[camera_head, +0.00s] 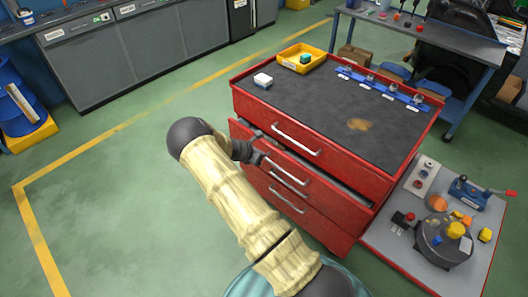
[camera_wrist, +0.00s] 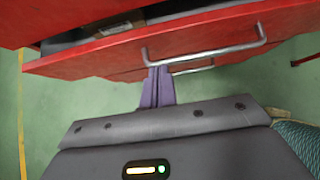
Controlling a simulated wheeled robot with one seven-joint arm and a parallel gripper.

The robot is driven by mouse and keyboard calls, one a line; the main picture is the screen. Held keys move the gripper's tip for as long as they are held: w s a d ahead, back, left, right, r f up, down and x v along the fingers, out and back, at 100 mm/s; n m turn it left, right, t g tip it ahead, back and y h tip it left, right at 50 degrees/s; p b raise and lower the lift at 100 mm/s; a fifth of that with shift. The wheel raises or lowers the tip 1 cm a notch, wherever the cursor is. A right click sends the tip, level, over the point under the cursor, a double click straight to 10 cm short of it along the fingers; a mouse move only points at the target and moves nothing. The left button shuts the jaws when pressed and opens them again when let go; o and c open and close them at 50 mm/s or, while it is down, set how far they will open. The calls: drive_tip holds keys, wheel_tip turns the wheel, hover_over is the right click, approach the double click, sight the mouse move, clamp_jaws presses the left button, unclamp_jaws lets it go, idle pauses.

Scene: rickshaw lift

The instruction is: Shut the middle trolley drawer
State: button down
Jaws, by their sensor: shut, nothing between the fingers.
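The red trolley (camera_head: 262,100) has several drawers with silver handles. The middle drawer (camera_head: 335,200) is pulled out a little, with a dark gap above its front; the drawers above and below look shut. In the wrist view the middle drawer's red front (camera_wrist: 100,57) spans the picture, its inside partly showing behind the top edge. Its silver handle (camera_wrist: 205,52) crosses in front. My gripper (camera_head: 262,157) is at the left part of this drawer's front, near its handle. Its fingers (camera_wrist: 157,72) are shut and empty, tips at the drawer front by the handle's left end; contact is unclear.
A low grey platform (camera_head: 452,282) with tools stands at the right. Green floor is free at the left.

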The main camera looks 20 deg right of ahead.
drive_tip(key=shift+s+a+r, duration=0.15)
drive_tip(key=shift+a+r, duration=0.1)
drive_tip(key=shift+r, duration=0.05)
drive_tip(key=s+a+r+m+y, duration=0.4)
drive_tip(key=s+a+r+m, duration=0.2)
drive_tip(key=s+r+m, duration=0.5)
drive_tip(key=s+a+r+m+g+y, duration=0.1)
drive_tip(key=s+a+r+m+y, duration=0.3)
drive_tip(key=s, duration=1.4)
wheel_tip(320, 180, up, 10)
drive_tip(key=a+m, duration=0.3)
drive_tip(key=m, duration=0.4)
drive_tip(key=shift+s+r+m, duration=0.25)
drive_tip(key=shift+s+m, duration=0.1)
drive_tip(key=shift+m, duration=0.05)
